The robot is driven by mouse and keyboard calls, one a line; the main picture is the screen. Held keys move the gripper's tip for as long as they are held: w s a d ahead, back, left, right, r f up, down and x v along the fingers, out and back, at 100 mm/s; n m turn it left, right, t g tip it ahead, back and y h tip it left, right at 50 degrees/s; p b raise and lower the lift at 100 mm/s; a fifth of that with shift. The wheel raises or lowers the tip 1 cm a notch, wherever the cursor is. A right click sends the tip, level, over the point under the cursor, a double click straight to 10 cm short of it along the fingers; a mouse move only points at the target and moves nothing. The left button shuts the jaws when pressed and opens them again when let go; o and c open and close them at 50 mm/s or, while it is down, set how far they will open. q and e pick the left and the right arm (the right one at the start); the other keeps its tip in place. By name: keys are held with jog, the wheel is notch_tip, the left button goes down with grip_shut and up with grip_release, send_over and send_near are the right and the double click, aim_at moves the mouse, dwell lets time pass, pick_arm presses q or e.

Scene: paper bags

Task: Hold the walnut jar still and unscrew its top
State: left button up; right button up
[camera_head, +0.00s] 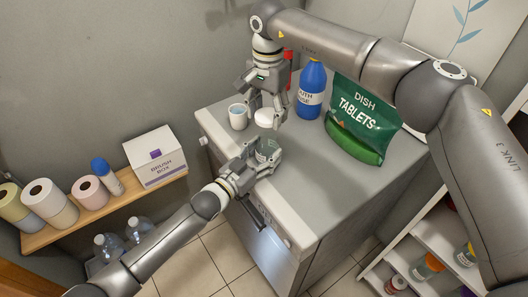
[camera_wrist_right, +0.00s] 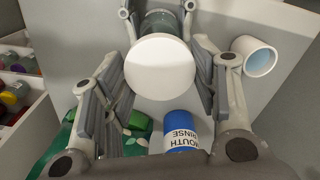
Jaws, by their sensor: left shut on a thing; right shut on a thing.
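The walnut jar (camera_head: 268,150) is a small clear jar near the counter's front edge. My left gripper (camera_head: 262,163) is shut around it from the front and hides part of its side. The jar's white round top (camera_head: 265,117) is in my right gripper (camera_head: 266,106), which comes from above and is shut on its edges. In the head view a gap shows between the top and the jar. In the right wrist view the top (camera_wrist_right: 160,67) sits between the fingers of my right gripper (camera_wrist_right: 160,85), and part of the jar (camera_wrist_right: 160,20) shows behind it.
A white cup (camera_head: 238,117) stands left of the top. A blue mouth rinse bottle (camera_head: 311,90) and a green dish tablets bag (camera_head: 362,118) stand behind right. The counter's right front (camera_head: 315,195) is clear. A shelf (camera_head: 70,222) with rolls and a box is at left.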

pick_arm(q)
jog(key=o, duration=1.4)
jog(key=v, duration=1.2)
jog(key=shift+a, duration=0.1)
jog(key=shift+w, duration=0.1)
